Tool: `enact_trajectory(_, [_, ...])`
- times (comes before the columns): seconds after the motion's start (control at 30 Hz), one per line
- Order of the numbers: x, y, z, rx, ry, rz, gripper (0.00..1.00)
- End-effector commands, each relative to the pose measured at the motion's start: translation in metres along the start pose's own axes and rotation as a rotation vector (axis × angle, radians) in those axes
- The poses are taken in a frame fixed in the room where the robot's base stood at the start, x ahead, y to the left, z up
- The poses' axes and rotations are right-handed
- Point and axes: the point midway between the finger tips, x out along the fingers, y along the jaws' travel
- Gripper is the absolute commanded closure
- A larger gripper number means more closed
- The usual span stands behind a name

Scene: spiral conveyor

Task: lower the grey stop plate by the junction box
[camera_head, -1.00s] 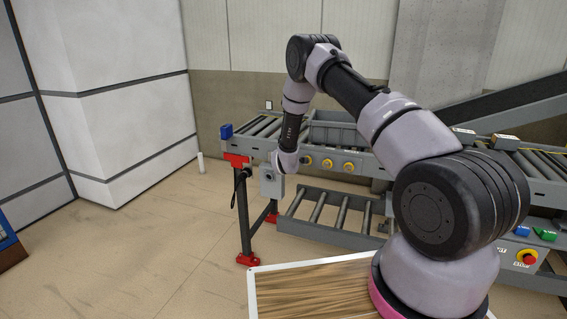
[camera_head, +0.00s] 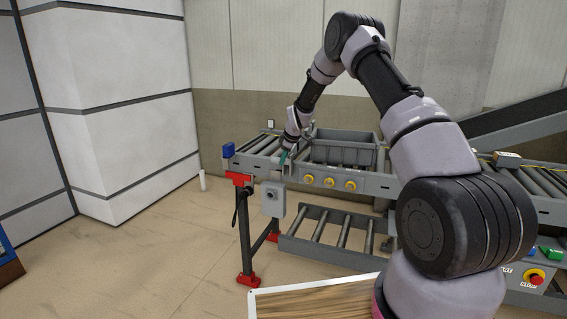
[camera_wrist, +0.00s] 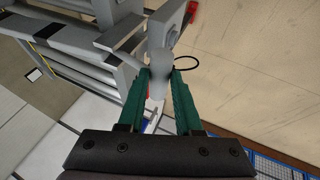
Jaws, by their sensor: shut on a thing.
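My gripper (camera_head: 284,157), with green fingers, is at the left part of the conveyor's front rail, just above the grey junction box (camera_head: 273,199). In the wrist view, the fingers of my gripper (camera_wrist: 159,78) are closed around a grey rounded handle (camera_wrist: 158,62). A flat grey plate (camera_wrist: 119,34), which looks like the stop plate, shows beside this handle. How the two join is unclear. The junction box also shows beyond the handle in the wrist view (camera_wrist: 165,24). In the head view the plate is too small and covered to make out clearly.
A grey bin (camera_head: 345,150) stands on the roller conveyor, right of my gripper. Yellow-ringed buttons (camera_head: 329,182) line the front rail. A lower roller rack (camera_head: 330,232) is below.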

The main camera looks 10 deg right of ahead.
Motion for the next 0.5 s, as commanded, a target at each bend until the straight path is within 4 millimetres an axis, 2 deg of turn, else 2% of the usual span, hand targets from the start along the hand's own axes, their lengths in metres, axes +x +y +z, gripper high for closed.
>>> enact_trajectory(0.03, [-0.0042,0.0088,-0.0017,-0.002,0.004,0.015,1.0])
enact_trajectory(0.1, [-0.006,0.0116,-0.0025,-0.004,0.005,0.018,1.0])
enact_trajectory(0.5, [-0.0095,0.0176,-0.0038,-0.007,0.007,0.024,1.0])
